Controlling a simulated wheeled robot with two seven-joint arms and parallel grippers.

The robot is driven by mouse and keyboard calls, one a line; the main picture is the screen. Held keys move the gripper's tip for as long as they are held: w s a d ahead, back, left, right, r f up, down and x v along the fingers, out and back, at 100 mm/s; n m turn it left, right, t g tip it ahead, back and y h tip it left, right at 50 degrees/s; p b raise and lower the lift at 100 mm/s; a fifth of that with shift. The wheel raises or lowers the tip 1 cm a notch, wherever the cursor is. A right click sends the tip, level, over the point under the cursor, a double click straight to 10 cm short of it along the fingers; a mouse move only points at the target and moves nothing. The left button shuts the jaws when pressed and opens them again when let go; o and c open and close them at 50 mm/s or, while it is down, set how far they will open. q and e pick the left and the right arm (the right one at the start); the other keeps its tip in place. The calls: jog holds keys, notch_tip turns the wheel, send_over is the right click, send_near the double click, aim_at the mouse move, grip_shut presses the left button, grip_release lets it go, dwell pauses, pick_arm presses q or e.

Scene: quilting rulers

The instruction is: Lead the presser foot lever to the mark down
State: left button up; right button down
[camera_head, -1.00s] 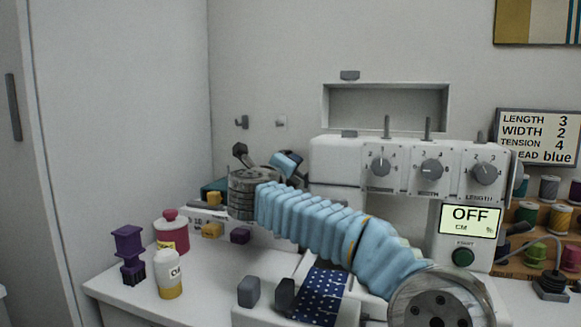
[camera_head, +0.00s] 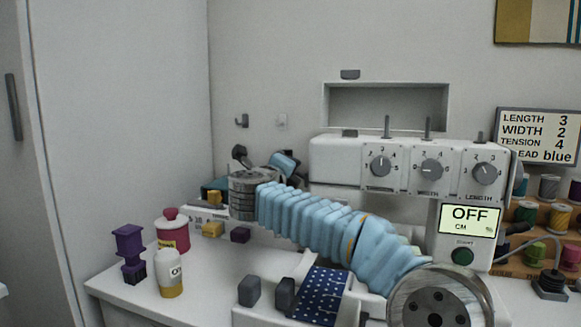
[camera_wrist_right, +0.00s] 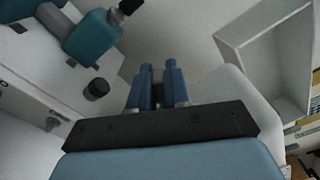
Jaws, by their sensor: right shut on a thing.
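The white sewing machine (camera_head: 335,152) stands on the table, its display reading OFF. My right arm crosses in front of it from the lower right and hides much of its left side. My right gripper (camera_wrist_right: 159,72) shows in the right wrist view with its two blue fingers close together. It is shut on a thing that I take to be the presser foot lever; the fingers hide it. I cannot make out the lever or its down mark in either view. My left gripper is not in view.
A purple stand (camera_head: 130,252), a red-lidded pot (camera_head: 172,233) and a white and yellow bottle (camera_head: 169,274) stand at the table's left. Dotted blue fabric (camera_head: 320,296) lies on the machine's bed. Thread spools (camera_head: 535,250) and a settings sign (camera_head: 538,137) are at the right.

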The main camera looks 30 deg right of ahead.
jog(key=n+p, duration=0.2)
jog(key=n, duration=0.1)
jog(key=shift+w+a+f, duration=0.15)
jog(key=shift+a+f, duration=0.05)
jog(key=shift+f, duration=0.2)
pick_arm(q)
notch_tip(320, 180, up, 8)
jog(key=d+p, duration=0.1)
jog(key=p, duration=0.5)
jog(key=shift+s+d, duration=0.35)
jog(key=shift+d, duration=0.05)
pick_arm(e)
jog(key=shift+s+d+f+n, duration=0.1)
jog(key=shift+f+n, duration=0.55)
jog(key=shift+n, duration=0.75)
jog(key=shift+s+d+f+n, duration=0.1)
jog(key=shift+f+n, duration=0.5)
jog(key=shift+n, duration=0.8)
jog(key=shift+f+n, duration=0.65)
jog(key=shift+n, duration=0.75)
jog(key=shift+f, duration=0.1)
jog(key=c, duration=1.2)
grip_release()
pick_arm(q)
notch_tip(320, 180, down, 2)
jog(key=shift+b, duration=1.1)
pick_arm(e)
jog(key=v, duration=1.3)
jog(key=shift+s+a, duration=0.25)
jog(key=shift+s, duration=0.05)
